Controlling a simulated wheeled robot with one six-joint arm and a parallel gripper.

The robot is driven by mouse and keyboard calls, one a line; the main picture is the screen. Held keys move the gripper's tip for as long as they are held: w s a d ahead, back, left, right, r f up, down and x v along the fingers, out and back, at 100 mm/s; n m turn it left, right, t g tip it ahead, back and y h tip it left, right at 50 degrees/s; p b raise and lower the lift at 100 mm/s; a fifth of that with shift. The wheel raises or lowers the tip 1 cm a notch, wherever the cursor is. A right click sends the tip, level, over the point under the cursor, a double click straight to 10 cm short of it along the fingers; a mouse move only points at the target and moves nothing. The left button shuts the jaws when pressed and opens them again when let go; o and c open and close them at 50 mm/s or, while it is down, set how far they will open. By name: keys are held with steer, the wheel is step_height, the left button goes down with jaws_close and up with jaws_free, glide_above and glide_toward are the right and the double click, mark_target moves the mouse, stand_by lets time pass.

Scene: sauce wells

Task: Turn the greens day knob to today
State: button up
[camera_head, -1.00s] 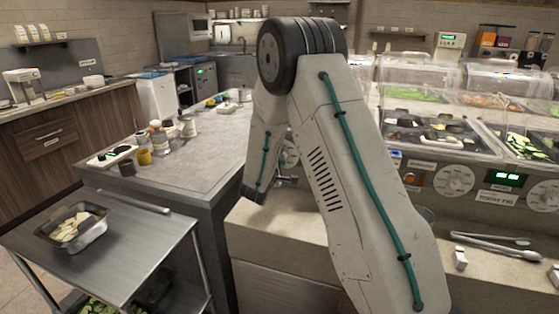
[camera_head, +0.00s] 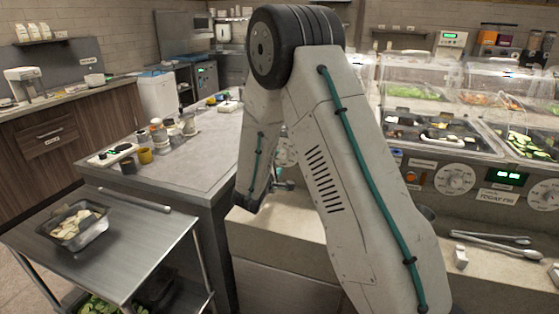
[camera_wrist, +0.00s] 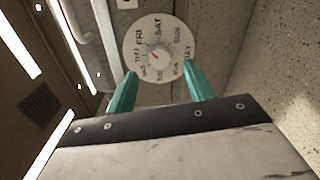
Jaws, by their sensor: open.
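A white day dial (camera_wrist: 137,50) with a round knob (camera_wrist: 163,50) at its centre faces me in the wrist view. Day names ring it, with SAT near the top and FRI at upper left. I see no readable label naming this dial. My gripper (camera_wrist: 161,76) is open and empty, its teal fingers apart, below the knob in the picture. In the head view, my arm hides most of this dial and my gripper (camera_head: 286,185). A sign (camera_head: 497,197) reads TODAY FRI.
Two more dials, one (camera_head: 455,179) in the middle and one (camera_head: 543,195) at the right edge, sit on the counter front. Tongs (camera_head: 497,245) and a small white block (camera_head: 461,257) lie on the ledge. A steel cart (camera_head: 130,235) stands at left.

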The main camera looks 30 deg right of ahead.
steer(key=v, duration=0.3)
stand_by(0.5)
